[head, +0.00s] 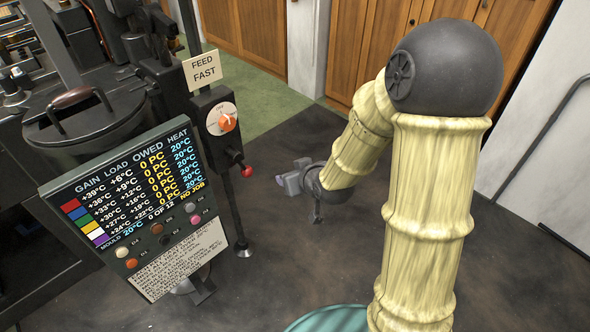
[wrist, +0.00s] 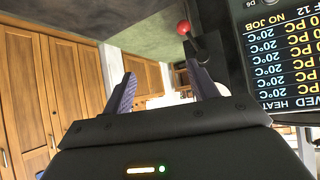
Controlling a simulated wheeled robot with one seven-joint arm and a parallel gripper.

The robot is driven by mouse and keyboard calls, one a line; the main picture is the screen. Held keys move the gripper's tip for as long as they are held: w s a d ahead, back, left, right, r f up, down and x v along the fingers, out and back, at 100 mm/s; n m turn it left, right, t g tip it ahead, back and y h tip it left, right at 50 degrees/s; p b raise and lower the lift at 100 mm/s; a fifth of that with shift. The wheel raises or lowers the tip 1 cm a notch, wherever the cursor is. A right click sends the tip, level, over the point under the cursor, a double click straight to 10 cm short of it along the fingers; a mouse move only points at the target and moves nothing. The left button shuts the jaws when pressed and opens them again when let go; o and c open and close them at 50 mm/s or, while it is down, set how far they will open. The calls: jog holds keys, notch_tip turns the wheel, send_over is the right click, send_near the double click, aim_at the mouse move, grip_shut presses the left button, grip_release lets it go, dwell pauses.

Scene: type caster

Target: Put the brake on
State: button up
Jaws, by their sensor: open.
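A lever with a red ball knob (head: 247,171) sticks out from the dark post of the caster, below the dial box; no label on it is readable. The red knob (wrist: 184,28) also shows in the wrist view, beyond the tip of the right-hand finger and apart from it. My gripper (head: 287,182) is to the right of the knob in the head view, with its fingers pointing towards the post. In the wrist view my gripper (wrist: 160,72) is open, with nothing between its fingers. Nothing marked as a brake can be read.
An orange dial (head: 227,124) sits above the lever, under a "FEED FAST" sign (head: 202,69). A lit readout board (head: 125,200) with buttons stands at the left. A lidded dark pot (head: 85,125) is behind it. The floor (head: 300,245) around my gripper is clear.

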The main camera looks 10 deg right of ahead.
jog(key=shift+s+d, duration=0.1)
jog(key=c, duration=0.6)
jog(key=shift+s+d+h, duration=0.25)
jog(key=shift+s+h, duration=0.05)
jog(key=c, duration=0.3)
jog(key=s+d+g, duration=0.1)
jog(key=s+d+m+g+h, duration=0.1)
jog(key=s, duration=0.1)
jog(key=s+d, duration=0.1)
jog(key=s, duration=0.1)
jog(key=shift+s+d+g+h, duration=0.1)
jog(key=shift+d+g+h, duration=0.15)
jog(key=shift+g+h, duration=0.15)
grip_shut()
jog(key=s+d+r+m+g+h, duration=0.1)
jog(key=s+d+m+g, duration=0.1)
jog(key=s, duration=0.8)
jog(key=shift+d+r+m+g, duration=0.15)
jog(key=shift+d+m+g, duration=0.3)
jog(key=shift+g, duration=0.65)
jog(key=shift+d, duration=0.1)
